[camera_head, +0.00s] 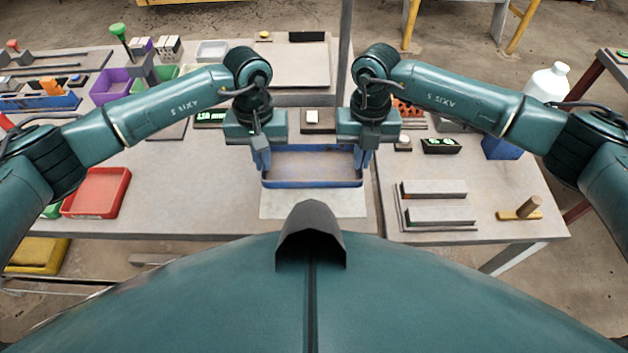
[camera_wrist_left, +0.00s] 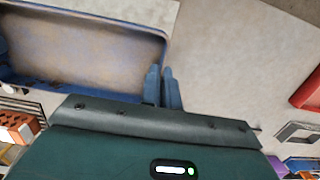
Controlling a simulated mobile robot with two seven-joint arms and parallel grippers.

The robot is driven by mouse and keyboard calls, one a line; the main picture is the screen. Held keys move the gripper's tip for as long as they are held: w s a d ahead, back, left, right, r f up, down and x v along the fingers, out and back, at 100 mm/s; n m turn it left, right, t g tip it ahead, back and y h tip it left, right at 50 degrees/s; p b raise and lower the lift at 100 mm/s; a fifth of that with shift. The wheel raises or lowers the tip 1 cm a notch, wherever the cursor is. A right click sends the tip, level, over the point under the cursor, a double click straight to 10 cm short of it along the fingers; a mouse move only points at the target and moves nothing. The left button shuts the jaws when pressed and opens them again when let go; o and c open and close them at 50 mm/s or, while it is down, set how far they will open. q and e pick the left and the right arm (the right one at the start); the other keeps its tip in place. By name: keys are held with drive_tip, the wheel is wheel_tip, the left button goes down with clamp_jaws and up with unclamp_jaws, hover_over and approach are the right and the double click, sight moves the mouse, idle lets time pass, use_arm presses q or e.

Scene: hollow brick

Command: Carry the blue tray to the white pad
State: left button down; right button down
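The blue tray (camera_head: 312,184) is an empty, shallow rectangular tray between my two grippers in the head view. Its near edge is at the far part of the white pad (camera_head: 312,204), which shows bare in front of it. My left gripper (camera_head: 262,160) is at the tray's left end; in the left wrist view its fingers (camera_wrist_left: 164,87) are close together at the rim of the tray (camera_wrist_left: 120,22), with the wall between them. My right gripper (camera_head: 363,160) is at the right end, its fingers close together at the wall. I cannot tell whether the tray is lifted.
A red tray (camera_head: 97,193) lies on the left of the table. Grey bars in a holder (camera_head: 435,204) and a wooden-handled tool (camera_head: 522,209) are at the right. A small white-topped block (camera_head: 319,119) stands behind the blue tray. The table between red tray and pad is clear.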

drive_tip(key=shift+f, duration=0.1)
